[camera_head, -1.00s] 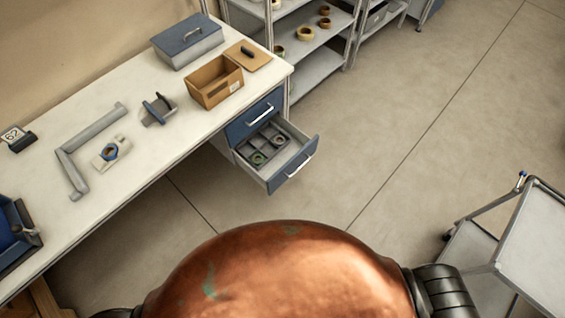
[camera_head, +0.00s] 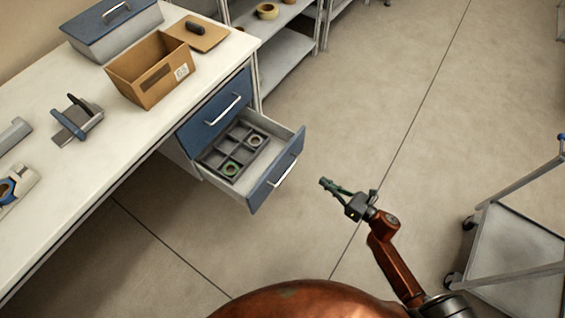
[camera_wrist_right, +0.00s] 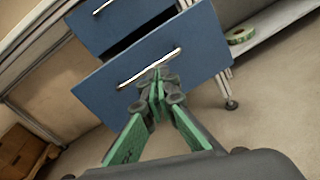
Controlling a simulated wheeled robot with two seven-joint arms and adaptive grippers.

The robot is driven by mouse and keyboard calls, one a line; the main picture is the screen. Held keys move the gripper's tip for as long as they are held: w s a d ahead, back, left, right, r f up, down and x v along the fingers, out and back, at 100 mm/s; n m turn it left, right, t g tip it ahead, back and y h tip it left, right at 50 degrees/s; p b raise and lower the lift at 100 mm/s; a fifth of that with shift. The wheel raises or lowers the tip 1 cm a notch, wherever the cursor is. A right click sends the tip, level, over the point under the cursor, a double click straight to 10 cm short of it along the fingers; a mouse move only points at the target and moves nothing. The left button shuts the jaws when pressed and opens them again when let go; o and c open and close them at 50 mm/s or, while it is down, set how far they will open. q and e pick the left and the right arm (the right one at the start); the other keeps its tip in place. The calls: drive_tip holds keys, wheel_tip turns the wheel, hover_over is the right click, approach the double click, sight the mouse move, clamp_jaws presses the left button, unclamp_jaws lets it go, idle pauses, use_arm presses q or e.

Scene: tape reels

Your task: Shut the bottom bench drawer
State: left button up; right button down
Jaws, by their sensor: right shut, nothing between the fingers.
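The bottom bench drawer (camera_head: 277,179) is pulled out below the bench top, with its blue front and silver handle facing the floor area. My left gripper is out of view.
The upper drawer (camera_head: 215,108) is shut. On the bench (camera_head: 75,187) stand an open cardboard box (camera_head: 150,93), a blue-lidded box (camera_head: 112,32) and a tape dispenser. A shelf rack stands behind; a cart (camera_head: 520,245) stands at right. The floor between is clear.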

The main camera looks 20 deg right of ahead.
drive_tip(key=a+n+y+b, duration=0.2)
drive_tip(key=n, duration=0.2)
drive_tip(key=b, duration=0.2)
approach(280, 161)
drive_tip(key=x, duration=0.3)
drive_tip(key=shift+w+a+n+g+b, duration=0.2)
drive_tip(key=shift+w+a, duration=0.1)
drive_tip(key=shift+w, duration=0.25)
drive_tip(key=shift+w+a+n+g+b, duration=0.15)
drive_tip(key=shift+w+a+g, duration=0.1)
drive_tip(key=shift+w, duration=0.25)
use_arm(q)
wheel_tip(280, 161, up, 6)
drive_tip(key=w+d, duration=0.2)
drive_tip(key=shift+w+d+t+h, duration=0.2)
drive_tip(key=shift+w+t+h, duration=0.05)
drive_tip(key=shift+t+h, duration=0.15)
use_arm(e)
drive_tip(key=shift+w+a+r, duration=0.1)
drive_tip(key=shift+w+a, duration=0.3)
drive_tip(key=shift+w, duration=0.2)
